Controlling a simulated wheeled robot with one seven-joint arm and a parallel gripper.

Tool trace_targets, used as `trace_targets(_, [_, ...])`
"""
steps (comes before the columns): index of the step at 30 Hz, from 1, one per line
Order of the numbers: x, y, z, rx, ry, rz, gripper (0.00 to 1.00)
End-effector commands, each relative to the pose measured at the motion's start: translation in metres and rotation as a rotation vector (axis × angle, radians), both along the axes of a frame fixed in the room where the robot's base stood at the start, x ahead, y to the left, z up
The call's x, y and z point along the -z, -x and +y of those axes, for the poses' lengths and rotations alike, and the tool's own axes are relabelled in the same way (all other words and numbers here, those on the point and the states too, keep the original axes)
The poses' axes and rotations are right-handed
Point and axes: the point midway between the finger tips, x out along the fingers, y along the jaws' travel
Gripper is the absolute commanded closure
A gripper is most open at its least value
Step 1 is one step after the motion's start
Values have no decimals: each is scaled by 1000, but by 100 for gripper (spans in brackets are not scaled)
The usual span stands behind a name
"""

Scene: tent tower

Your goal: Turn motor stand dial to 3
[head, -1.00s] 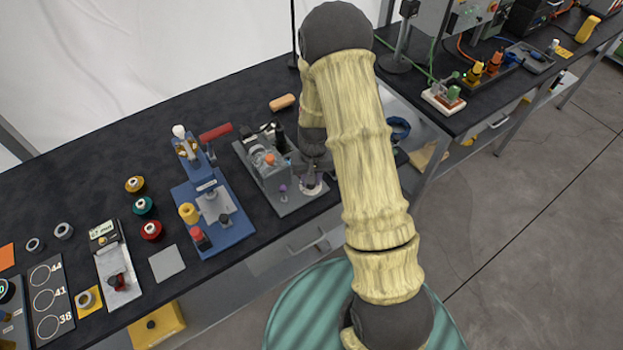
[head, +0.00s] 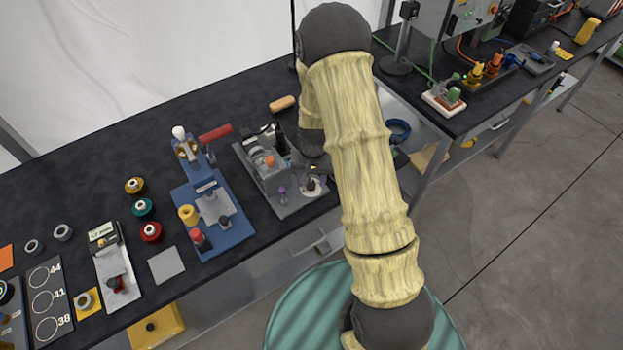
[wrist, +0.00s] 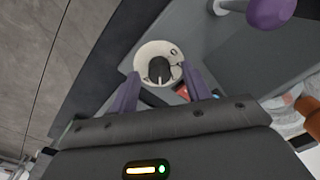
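The motor stand (head: 262,175) is a grey unit on the black bench, left of my arm. Its dial (head: 311,186) is a pale round plate with a dark knob at the stand's front right corner. In the wrist view the dial plate (wrist: 146,52) and its dark knob (wrist: 159,69) lie straight ahead of my gripper (wrist: 160,72). The two purple fingers are apart, one on each side of the knob in the picture, with nothing between them touching. In the head view the fingers are mostly hidden by my arm. The dial's numbers are too small to read.
A purple-topped knob (wrist: 270,12) stands beside the dial. A blue fixture (head: 232,235) with a red handle is to the left. Spools and a grey square pad (head: 166,264) lie farther left. The bench's front edge is close to the dial.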

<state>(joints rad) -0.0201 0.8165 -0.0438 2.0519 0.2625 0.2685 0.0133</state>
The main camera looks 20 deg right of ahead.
Motion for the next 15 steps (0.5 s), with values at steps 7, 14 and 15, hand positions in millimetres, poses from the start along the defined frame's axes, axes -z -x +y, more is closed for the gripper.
trace_targets(7, [0, 1, 0, 0, 0, 2, 52])
trace_targets(14, [-16, 0, -1, -2, 1, 0, 52])
trace_targets(15, [-22, 0, -1, -2, 0, -1, 52])
